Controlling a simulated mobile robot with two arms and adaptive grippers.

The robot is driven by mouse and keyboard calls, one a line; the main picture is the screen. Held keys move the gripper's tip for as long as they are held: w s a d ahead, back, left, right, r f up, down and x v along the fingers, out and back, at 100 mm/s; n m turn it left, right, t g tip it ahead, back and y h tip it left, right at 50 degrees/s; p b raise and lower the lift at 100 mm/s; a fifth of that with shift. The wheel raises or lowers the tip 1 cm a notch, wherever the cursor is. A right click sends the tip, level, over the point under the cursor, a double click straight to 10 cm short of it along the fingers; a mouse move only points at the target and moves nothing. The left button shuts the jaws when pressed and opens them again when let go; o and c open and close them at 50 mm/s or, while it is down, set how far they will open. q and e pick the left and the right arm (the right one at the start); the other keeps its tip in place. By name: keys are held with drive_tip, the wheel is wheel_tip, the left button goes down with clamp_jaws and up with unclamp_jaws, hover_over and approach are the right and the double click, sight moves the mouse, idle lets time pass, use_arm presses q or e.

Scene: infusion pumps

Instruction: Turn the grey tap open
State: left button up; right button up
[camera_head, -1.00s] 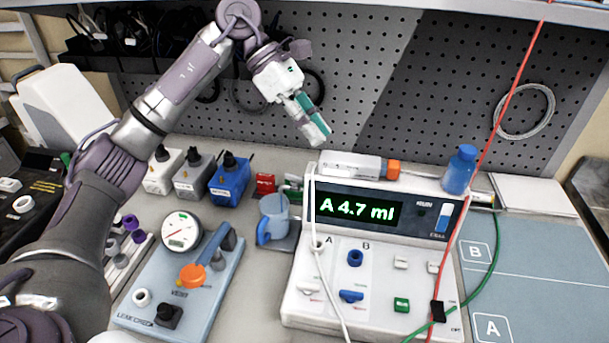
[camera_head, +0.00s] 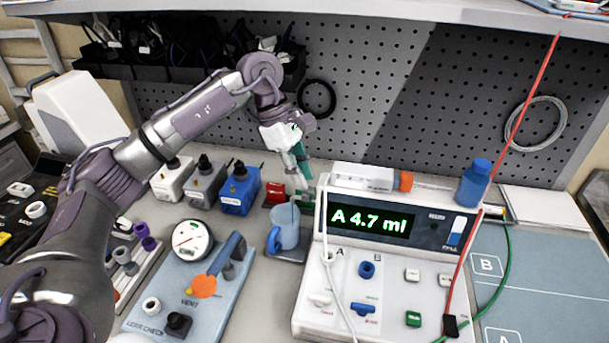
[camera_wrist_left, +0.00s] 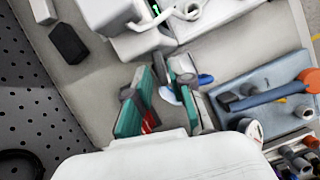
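I cannot tell for sure which part is the grey tap. A blue-grey leak-check board (camera_head: 165,278) carries a blue-grey bar (camera_head: 227,254) with an orange round end (camera_head: 204,286); it also shows in the left wrist view (camera_wrist_left: 262,98). A grey block (camera_head: 206,186) with a black top stands between a white and a blue block. My left gripper (camera_head: 300,182) is above the bench behind the blue cup (camera_head: 286,228), close to small green and red parts. Its teal-padded fingers are apart in the left wrist view (camera_wrist_left: 165,78), with no held object visible. My right gripper is not in view.
The white pump (camera_head: 385,280) reads "A 4.7 ml" and stands right of the cup. A white syringe-like cylinder (camera_head: 362,178) and a blue bottle (camera_head: 474,183) sit on it. Red and green lines run at right. A pegboard (camera_head: 400,110) closes off the back.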

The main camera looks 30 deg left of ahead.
use_arm(q)
drive_tip(key=shift+d+f, duration=0.3)
drive_tip(key=shift+f, duration=0.45)
clamp_jaws()
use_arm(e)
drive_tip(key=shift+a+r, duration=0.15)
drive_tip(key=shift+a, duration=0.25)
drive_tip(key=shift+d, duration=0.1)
